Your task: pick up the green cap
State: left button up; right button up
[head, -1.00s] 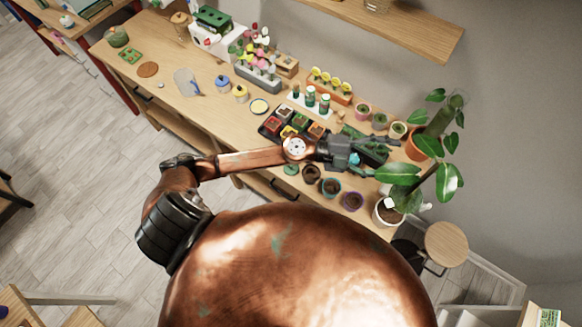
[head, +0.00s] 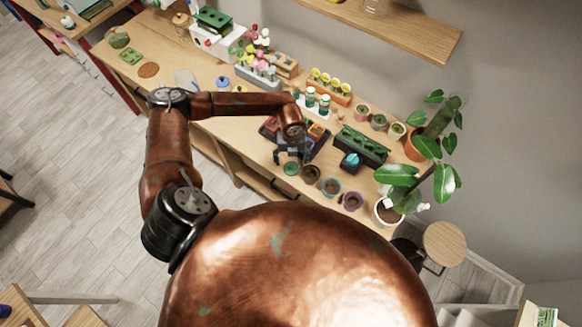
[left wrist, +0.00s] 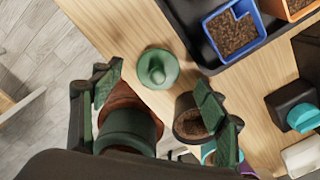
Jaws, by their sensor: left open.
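The green cap (head: 291,168) is a small round disc with a raised knob, lying near the front edge of the wooden bench. It shows unobstructed in the left wrist view (left wrist: 157,68), just beyond the space between my fingertips. My left gripper (head: 291,154) is open and empty, pointing down over the bench beside the cap in the head view. In the left wrist view its two green-padded fingers (left wrist: 160,84) are spread wide, and the cap appears apart from both. My right gripper is not in view.
A black tray (left wrist: 187,27) of square pots lies close beside the cap. A soil-filled brown pot (head: 311,174), a teal pot (head: 331,187) and a purple pot (head: 352,201) line the front edge. A dark green planter (head: 362,146) stands farther right.

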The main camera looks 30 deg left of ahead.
aim_at(291, 165)
pick_arm(q)
jog(key=f, duration=0.2)
jog(key=f+p, duration=0.1)
jog(key=f, duration=0.1)
jog(key=shift+s+d+f, duration=0.1)
jog(key=shift+s, duration=0.1)
jog(key=c, duration=0.9)
